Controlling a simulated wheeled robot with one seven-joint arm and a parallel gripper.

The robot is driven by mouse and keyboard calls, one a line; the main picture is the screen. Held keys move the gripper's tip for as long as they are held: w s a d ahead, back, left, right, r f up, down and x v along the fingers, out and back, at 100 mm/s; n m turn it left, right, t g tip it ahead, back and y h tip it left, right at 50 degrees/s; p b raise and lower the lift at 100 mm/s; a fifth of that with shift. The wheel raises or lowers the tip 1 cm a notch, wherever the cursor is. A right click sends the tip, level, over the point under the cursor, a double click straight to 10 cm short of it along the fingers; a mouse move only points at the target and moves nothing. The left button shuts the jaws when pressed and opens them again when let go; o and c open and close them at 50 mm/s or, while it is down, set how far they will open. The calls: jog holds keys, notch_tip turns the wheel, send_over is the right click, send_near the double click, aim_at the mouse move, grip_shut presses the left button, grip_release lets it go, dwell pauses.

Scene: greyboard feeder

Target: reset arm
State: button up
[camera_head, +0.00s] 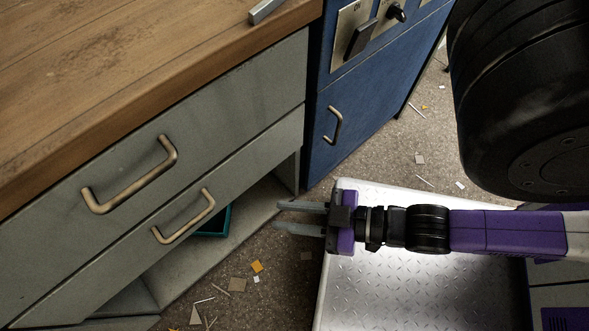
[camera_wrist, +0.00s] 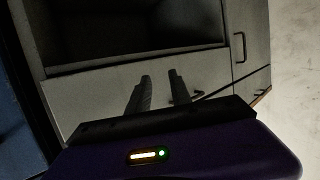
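My gripper (camera_head: 283,216) points left in the head view, low beside the grey drawer cabinet (camera_head: 225,116) and above the floor. Its two grey fingers are apart with nothing between them. In the wrist view the fingers of my gripper (camera_wrist: 160,82) also stand apart and empty, in front of a pale cabinet front (camera_wrist: 100,95). My purple and black arm stretches from the right of the head view.
A wooden worktop (camera_head: 110,70) lies on the grey cabinet, whose drawer handles (camera_head: 135,178) stick out. A blue cabinet (camera_head: 350,130) with a switch panel stands behind. A teal container (camera_head: 213,222) sits under the lower drawer. Scraps (camera_head: 237,285) litter the floor.

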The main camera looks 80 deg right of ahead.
jog(key=r, duration=0.4)
jog(key=s+r, duration=0.1)
jog(key=shift+a+r, duration=0.15)
jog(key=shift+r, duration=0.25)
notch_tip(320, 180, up, 35)
jog(key=p, duration=3.5)
jog(key=shift+r, duration=0.15)
